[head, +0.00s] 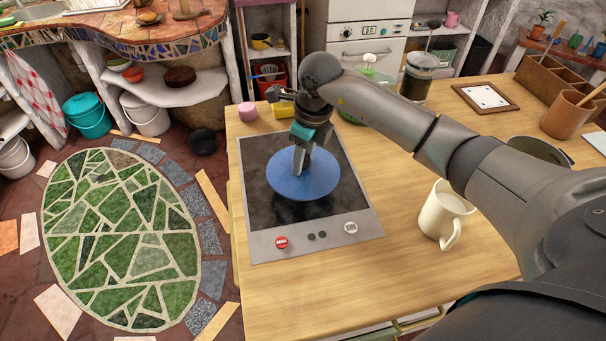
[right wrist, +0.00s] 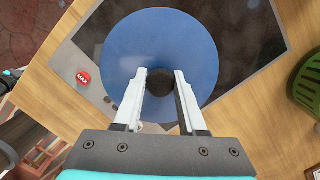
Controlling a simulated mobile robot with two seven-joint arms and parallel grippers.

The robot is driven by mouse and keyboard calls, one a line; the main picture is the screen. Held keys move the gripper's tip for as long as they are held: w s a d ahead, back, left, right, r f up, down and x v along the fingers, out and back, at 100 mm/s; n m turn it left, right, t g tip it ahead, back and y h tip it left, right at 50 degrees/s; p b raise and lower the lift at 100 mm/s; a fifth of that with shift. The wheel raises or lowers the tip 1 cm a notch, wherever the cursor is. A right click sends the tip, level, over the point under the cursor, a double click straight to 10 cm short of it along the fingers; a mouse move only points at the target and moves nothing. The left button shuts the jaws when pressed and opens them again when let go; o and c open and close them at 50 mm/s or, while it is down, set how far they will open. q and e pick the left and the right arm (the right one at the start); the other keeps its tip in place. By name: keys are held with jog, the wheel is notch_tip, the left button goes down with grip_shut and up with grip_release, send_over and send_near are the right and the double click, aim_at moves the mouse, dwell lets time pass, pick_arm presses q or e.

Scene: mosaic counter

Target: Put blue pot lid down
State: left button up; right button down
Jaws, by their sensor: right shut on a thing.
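The blue pot lid (head: 318,181) is a round disc over the dark cooktop (head: 262,212) on the wooden table. It fills the upper middle of the right wrist view (right wrist: 160,35). My right gripper (head: 302,170) points down at the lid's middle, its two fingers shut on the dark knob (right wrist: 155,82). A dark reflection shows on the glass below the lid's near edge. Whether the lid touches the glass or hangs just above it, I cannot tell. No pot shows under it.
A cream mug (head: 443,215) stands right of the cooktop. A pink object (head: 247,111) and a yellow one (head: 289,119) lie behind it. The table in front of the cooktop is clear.

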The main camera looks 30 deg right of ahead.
aim_at(305, 170)
jog(key=shift+f, duration=2.65)
jog(key=shift+f+b, duration=0.2)
jog(key=shift+b, duration=0.1)
jog(key=shift+c, duration=2.4)
grip_release()
jog(key=shift+r, duration=0.1)
jog(key=r, duration=0.4)
jog(key=s+r, duration=0.1)
jog(key=r, duration=0.3)
jog(key=d+r, duration=0.1)
jog(key=r, duration=0.3)
jog(key=shift+s+p, duration=0.25)
jog(key=shift+p, duration=0.15)
